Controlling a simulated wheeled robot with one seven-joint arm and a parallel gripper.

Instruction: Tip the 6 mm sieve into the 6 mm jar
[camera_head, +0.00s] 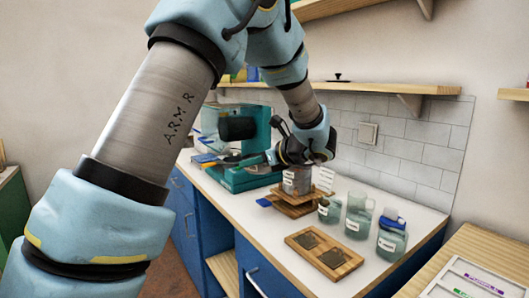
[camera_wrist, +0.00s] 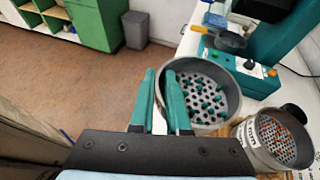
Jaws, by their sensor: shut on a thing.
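In the wrist view my gripper (camera_wrist: 163,80) has its two teal fingers shut on the near rim of a grey round sieve (camera_wrist: 236,92). Several green beads lie on its perforated floor, and the sieve looks nearly level. A second grey sieve (camera_wrist: 249,140) with orange beads is at the lower right; its label is not readable. In the head view a grey sieve (camera_head: 297,182) shows at the wooden stand below my wrist. Three glass jars stand to the right: a small one (camera_head: 329,209), a taller one (camera_head: 357,215) and one with a blue lid (camera_head: 391,241). Their size labels are too small to read.
A teal machine (camera_head: 254,177) stands at the counter's left. The white counter (camera_head: 285,232) is clear left of the tray. A shelf (camera_head: 372,88) runs above.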

